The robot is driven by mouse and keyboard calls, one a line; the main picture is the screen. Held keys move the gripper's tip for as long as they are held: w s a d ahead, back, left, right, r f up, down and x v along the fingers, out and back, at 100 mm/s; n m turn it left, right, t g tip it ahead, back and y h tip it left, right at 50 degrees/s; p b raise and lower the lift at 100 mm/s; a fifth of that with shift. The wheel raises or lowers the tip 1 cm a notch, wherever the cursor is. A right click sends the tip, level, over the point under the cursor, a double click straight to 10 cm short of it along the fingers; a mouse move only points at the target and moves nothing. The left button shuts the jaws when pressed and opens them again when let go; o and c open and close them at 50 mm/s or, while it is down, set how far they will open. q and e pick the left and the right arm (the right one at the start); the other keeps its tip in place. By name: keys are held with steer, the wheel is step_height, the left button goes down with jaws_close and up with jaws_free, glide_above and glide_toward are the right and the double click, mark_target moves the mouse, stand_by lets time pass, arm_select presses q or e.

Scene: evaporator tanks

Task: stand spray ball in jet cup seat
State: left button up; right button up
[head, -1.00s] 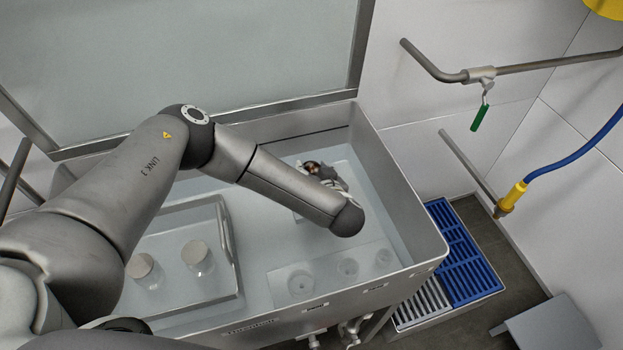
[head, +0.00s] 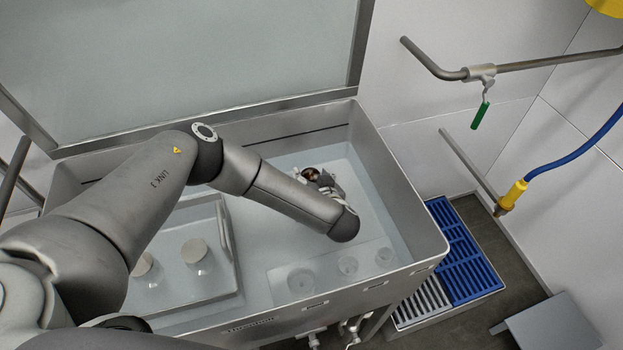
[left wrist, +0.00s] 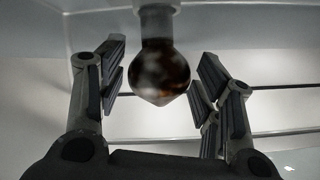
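The spray ball (left wrist: 160,72) is a dark brown, shiny ball with a blunt point and a pale stem at the top of the left wrist view. It shows small and partly hidden in the head view (head: 311,174). My left gripper (left wrist: 160,88) is open, with a finger on each side of the ball and gaps visible at both sides. In the head view the left gripper (head: 326,181) is low inside the basin, partly behind my forearm. Round cup seats (head: 301,281) (head: 348,265) (head: 384,256) sit in a plate at the basin's front right. My right gripper is not in view.
The steel basin (head: 405,205) has raised walls around the work area. Blue and grey grating (head: 462,250) lies on the floor outside, right.

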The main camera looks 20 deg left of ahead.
arm_select(q)
steer(key=shift+o, duration=0.2)
steer(key=shift+r, duration=0.2)
steer(key=v, duration=0.7)
steer(key=shift+s, duration=0.2)
steer(key=shift+d, duration=0.1)
